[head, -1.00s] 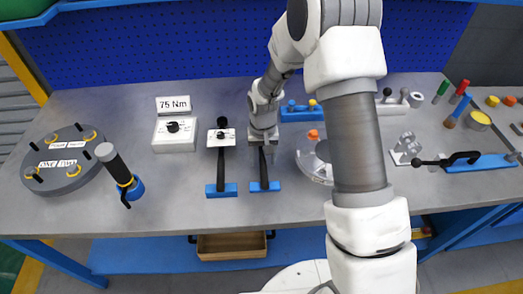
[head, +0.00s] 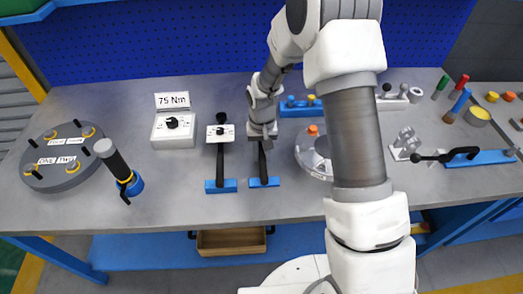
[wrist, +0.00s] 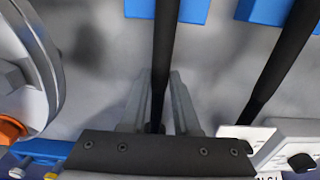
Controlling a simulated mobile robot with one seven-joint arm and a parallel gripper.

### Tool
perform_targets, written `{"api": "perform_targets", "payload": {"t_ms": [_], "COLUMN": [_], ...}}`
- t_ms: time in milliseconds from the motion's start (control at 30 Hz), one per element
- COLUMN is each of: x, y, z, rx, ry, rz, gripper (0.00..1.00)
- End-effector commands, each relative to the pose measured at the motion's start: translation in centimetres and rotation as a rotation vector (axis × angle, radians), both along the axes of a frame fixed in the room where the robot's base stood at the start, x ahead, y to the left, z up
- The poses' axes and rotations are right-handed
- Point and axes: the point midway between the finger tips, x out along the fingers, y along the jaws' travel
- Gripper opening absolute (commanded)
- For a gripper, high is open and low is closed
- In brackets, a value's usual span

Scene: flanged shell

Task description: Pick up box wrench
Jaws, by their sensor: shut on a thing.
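The tool taken as the box wrench is a long black bar (head: 262,161) with a blue block (head: 264,182) at its near end, on the grey workbench. In the wrist view the bar (wrist: 165,50) runs between the two grey fingers of my gripper (wrist: 159,85). My gripper (head: 263,137) is shut on this bar, near its far end in the head view. The bar's far end is hidden by my gripper. I cannot tell whether the bar is clear of the bench.
A similar black bar (head: 220,160) with a white dial box (head: 220,133) lies close to the left. A round clear-topped part (head: 308,153) is close to the right. A white "75 Nm" box (head: 173,130) and a grey flanged disc (head: 62,160) stand further left.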

Motion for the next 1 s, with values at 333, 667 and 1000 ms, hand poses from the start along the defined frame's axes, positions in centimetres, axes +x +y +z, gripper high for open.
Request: {"api": "perform_targets", "payload": {"t_ms": [333,667,1000], "x": [0.1,0.3,0.4], "y": [0.0,-7.4,-11.2], "z": [4.3,8.4,10.7], "rx": [0.001,0.000,0.001], "ry": [-0.006,-0.004,-0.002], "rz": [0.001,-0.005,-0.002], "gripper": [0.00,0.00,0.00]}}
